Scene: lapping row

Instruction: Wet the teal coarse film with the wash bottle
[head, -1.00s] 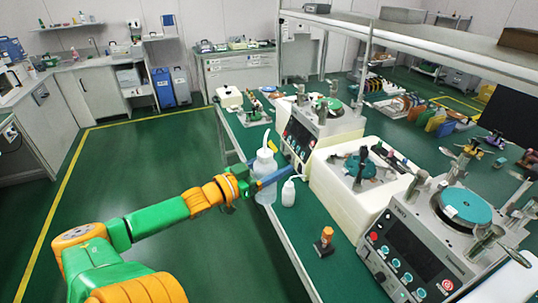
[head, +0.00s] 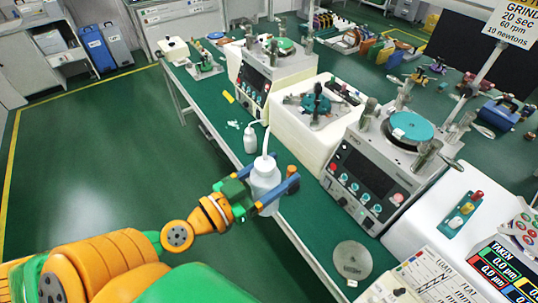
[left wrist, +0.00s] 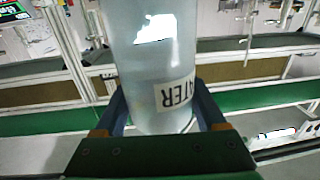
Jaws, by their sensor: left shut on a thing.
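The wash bottle (head: 263,177) is translucent white with a thin upright spout. My left gripper (head: 268,190) is shut around its body, and it looks nearly upright at the bench's front edge. In the left wrist view, the bottle (left wrist: 150,75) stands between both blue fingers, with part of a WATER label showing. The teal coarse film appears to be the teal disc (head: 411,126) on the nearest grey machine, right of and beyond the bottle. The spout tip is well away from that disc. My right gripper is not in view.
The grey machine's control panel (head: 360,178) lies between the bottle and the disc. A small white bottle (head: 250,140) and an orange-topped item (head: 292,182) stand close to the wash bottle. A white basin (head: 290,125) is behind. Posts rise around the disc. Floor at left is clear.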

